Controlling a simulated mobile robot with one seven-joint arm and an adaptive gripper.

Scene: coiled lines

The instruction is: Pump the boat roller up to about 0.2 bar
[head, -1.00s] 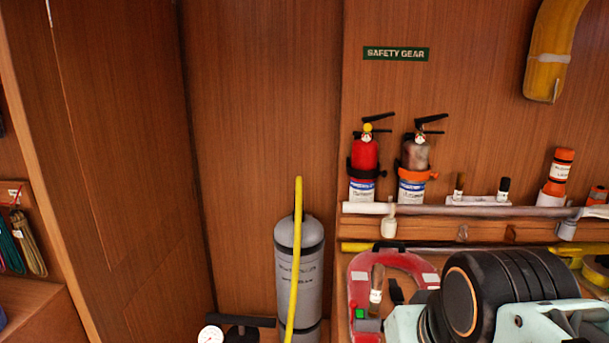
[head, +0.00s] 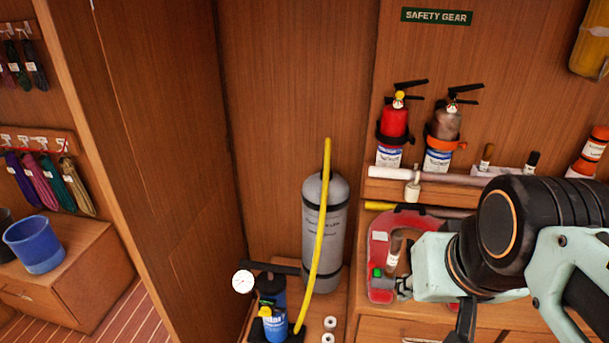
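A pump with a blue barrel (head: 271,291) and a black T-handle (head: 272,267) stands low at centre-left in the head view. A round white gauge (head: 243,281) sits at its left; its reading is too small to make out. A yellow tube (head: 318,235) rises from near the pump's base, in front of a grey cylinder (head: 340,215). I cannot pick out the boat roller. My arm reaches in from the right. A dark part of my gripper (head: 466,320) shows at the bottom edge, right of the pump and apart from it; its fingers cannot be made out.
Extinguishers (head: 394,125) hang above a shelf rail. A red horseshoe-shaped item (head: 381,245) lies behind my arm. A blue bucket (head: 35,243) stands on the left cabinet.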

